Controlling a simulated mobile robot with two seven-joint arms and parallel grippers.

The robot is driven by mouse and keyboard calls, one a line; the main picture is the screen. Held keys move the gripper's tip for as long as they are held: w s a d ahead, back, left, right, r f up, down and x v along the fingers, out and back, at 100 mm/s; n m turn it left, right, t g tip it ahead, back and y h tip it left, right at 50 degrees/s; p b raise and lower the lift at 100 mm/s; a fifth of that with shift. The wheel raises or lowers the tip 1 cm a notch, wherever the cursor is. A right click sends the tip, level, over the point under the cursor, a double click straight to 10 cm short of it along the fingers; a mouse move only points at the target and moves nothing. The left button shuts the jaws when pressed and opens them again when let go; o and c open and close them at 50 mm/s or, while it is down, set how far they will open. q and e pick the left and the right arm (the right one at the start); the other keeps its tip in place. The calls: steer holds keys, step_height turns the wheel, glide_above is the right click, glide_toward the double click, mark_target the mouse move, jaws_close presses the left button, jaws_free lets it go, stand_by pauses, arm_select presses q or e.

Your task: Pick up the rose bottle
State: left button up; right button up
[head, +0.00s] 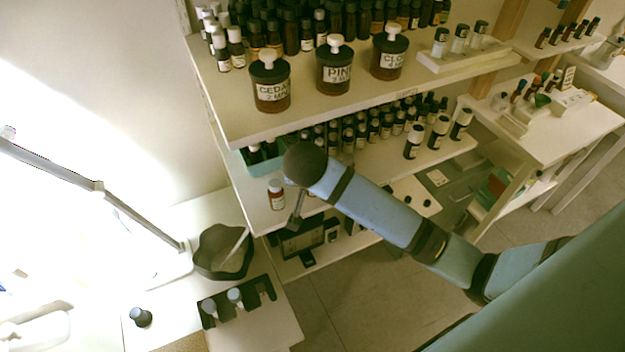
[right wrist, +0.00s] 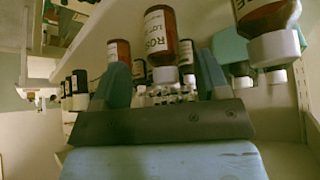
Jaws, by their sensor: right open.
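The rose bottle (right wrist: 160,36) is amber with a white cap and a white label reading "ROS". It appears upside down in the right wrist view. My right gripper (right wrist: 162,68) is open, with one finger on each side of this bottle in the picture. I cannot tell whether the bottle lies fully between the fingers. In the head view my right gripper (head: 297,211) reaches the lower shelf, and my wrist hides much of it. The rose label is not readable there. My left gripper is not in view.
An amber bottle (head: 277,194) stands left of my gripper on the lower shelf (head: 247,197). Another amber bottle (right wrist: 262,18) is close at the right in the wrist view. The upper shelf (head: 235,126), with large labelled bottles, overhangs. A dark bowl (head: 210,262) stands on the left table.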

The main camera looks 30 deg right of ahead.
steer(key=x, duration=0.3)
steer(key=shift+w+f+p, duration=0.2)
steer(key=shift+w+p, duration=0.15)
steer(key=shift+d+f, duration=0.1)
steer(key=shift+f, duration=0.05)
steer(key=shift+c, duration=1.3)
steer(key=c, duration=0.8)
